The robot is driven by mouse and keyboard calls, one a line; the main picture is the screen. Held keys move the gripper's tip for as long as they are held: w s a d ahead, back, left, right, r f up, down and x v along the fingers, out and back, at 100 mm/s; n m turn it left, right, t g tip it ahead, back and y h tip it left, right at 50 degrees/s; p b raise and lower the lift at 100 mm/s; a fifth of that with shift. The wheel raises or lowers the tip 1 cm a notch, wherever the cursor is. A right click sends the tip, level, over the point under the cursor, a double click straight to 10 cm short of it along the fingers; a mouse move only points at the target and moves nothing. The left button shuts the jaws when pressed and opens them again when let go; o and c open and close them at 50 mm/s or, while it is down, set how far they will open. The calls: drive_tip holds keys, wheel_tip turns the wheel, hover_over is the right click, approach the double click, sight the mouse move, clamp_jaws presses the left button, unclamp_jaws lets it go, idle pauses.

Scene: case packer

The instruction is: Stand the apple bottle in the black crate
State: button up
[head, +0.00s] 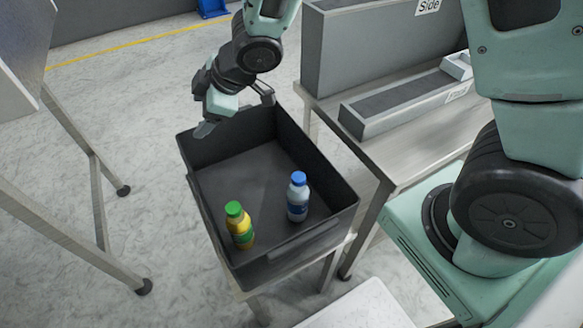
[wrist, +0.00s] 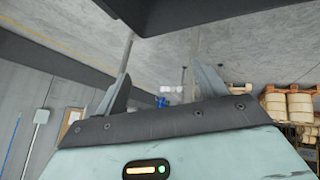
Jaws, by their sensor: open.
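The black crate (head: 335,228) stands on a small table in the head view. A bottle with a green cap and yellow-green body (head: 239,226) stands upright inside it, near the front left; it looks like the apple bottle, though its label is too small to read. A blue-capped bottle (head: 298,198) stands upright to its right. My gripper (head: 205,129) is by the far left edge of the crate, well away from both bottles. In the wrist view my gripper (wrist: 161,82) has its fingers apart with nothing between them.
A grey bench (head: 385,160) to the right of the crate holds grey channel-like parts (head: 405,102). A metal-legged stand (head: 95,190) is at the left. The floor between the stand and the crate is clear. The crate's far part is empty.

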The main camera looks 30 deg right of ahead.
drive_tip(key=s+d+r+m+g+h, duration=0.1)
drive_tip(key=s+d+r+m, duration=0.1)
drive_tip(key=s, duration=0.7)
drive_tip(key=s+d+r+m+g+h, duration=0.1)
drive_tip(key=s+r+m+g+h, duration=0.1)
drive_tip(key=s, duration=0.7)
drive_tip(key=s+d+r+m+g+h, duration=0.2)
drive_tip(key=s+m, duration=0.1)
drive_tip(key=s, duration=0.6)
drive_tip(key=shift+d+r, duration=0.25)
drive_tip(key=shift+d, duration=0.05)
